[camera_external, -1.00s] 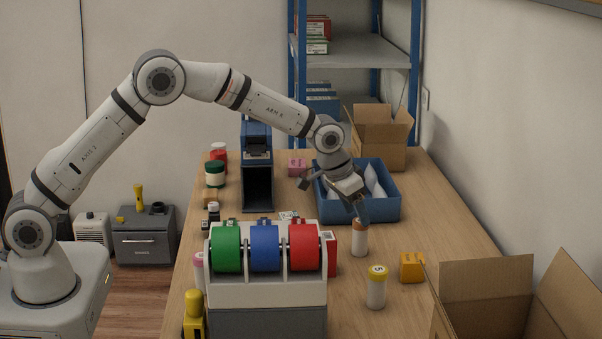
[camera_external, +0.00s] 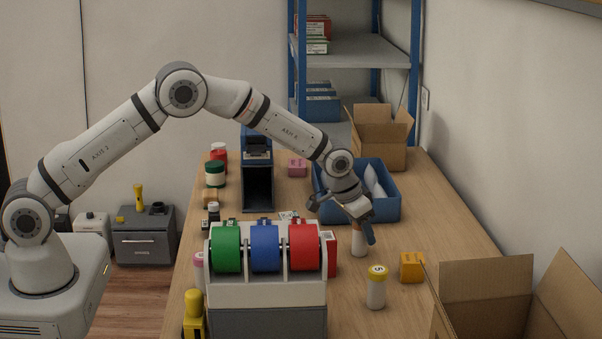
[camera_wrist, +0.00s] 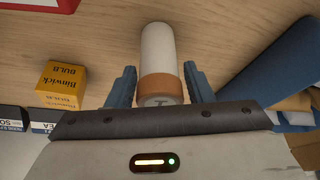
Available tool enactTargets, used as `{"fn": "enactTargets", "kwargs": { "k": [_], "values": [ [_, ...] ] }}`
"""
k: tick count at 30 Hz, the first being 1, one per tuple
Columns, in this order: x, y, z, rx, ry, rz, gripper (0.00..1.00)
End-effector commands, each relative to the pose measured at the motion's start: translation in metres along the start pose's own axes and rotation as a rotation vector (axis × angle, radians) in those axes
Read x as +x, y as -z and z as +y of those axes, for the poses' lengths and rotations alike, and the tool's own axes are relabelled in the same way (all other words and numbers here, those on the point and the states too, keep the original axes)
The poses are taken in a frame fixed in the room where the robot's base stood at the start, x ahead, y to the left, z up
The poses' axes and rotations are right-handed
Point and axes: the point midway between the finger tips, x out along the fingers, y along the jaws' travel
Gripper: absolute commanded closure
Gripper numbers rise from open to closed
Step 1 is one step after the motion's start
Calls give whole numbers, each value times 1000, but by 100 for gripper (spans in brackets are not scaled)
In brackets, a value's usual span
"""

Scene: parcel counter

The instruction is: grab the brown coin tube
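The brown coin tube (camera_external: 358,243) stands upright on the counter, white with a brown cap, just in front of the blue bin. My gripper (camera_external: 342,222) is above it, tilted down, its fingers spread wide; part of the cap is hidden by it. In the wrist view the tube (camera_wrist: 158,50) lies in line between the two blue fingers of my gripper (camera_wrist: 160,69), cap towards me. The fingers look open; whether either touches the cap I cannot tell.
A yellow-capped tube (camera_external: 376,288) and an orange box (camera_external: 411,267) stand nearer the front right. A tape dispenser (camera_external: 266,292) with green, blue and red rolls is at the front left. The blue bin (camera_external: 386,208) is behind. An open carton (camera_external: 487,287) fills the right front.

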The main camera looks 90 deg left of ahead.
Motion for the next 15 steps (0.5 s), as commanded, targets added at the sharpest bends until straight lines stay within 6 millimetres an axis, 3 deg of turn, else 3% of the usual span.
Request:
{"fn": "enactTargets", "kwargs": {
  "k": [15],
  "values": [
    [-1,0,0,0,0,1,92]
  ]
}}
